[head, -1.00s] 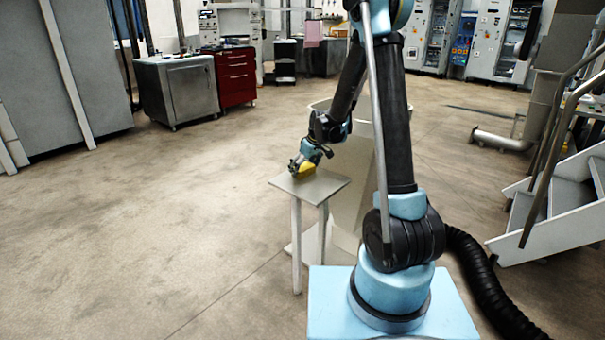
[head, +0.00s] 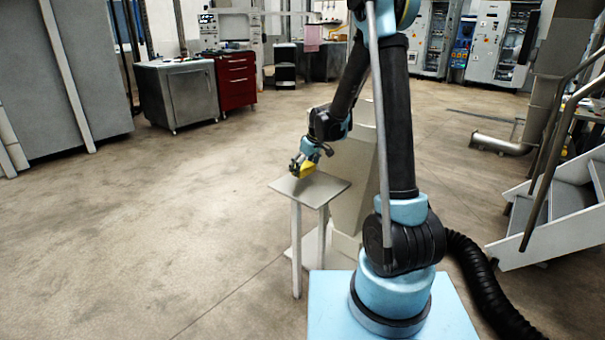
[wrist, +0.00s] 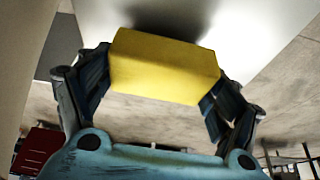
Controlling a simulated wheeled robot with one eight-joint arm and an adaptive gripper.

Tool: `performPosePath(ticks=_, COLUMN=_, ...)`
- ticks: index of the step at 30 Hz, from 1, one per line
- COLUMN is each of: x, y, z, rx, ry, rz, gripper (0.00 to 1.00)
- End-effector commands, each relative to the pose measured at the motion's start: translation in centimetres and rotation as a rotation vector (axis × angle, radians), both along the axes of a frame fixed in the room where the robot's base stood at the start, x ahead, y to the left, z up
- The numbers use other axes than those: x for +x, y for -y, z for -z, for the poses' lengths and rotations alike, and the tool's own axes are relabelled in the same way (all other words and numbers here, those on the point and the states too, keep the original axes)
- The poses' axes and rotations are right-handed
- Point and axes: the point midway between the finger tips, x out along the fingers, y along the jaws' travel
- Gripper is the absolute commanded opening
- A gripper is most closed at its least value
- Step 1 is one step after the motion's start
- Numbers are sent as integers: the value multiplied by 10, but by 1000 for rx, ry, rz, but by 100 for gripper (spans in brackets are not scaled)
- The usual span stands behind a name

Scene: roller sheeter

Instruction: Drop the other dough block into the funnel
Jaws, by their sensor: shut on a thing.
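A yellow dough block (head: 308,170) is held in my gripper (head: 302,165), just over the small grey table (head: 328,190). In the wrist view the block (wrist: 165,66) spans between the two fingers of my gripper (wrist: 163,85), which press on its ends. A dark shadow lies on the pale surface beyond it. In the head view the block looks slightly tilted, and a small gap to the tabletop cannot be judged exactly. A pale tapered body (head: 352,185), seemingly the funnel machine, stands behind the table. My arm hides part of it, and its opening is not clearly seen.
Metal stairs with a handrail (head: 548,205) stand at the right. A grey cabinet (head: 178,92) and a red drawer unit (head: 236,78) stand at the back left. The floor left of the table is clear.

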Motion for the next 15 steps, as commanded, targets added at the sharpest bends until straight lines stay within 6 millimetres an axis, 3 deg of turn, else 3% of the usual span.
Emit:
performPosePath(ticks=9, x=-1, y=0, z=-52, rx=0, ry=0, rz=0, gripper=52)
performPosePath(ticks=15, x=0, y=0, z=-72, rx=0, ry=0, rz=0, gripper=52)
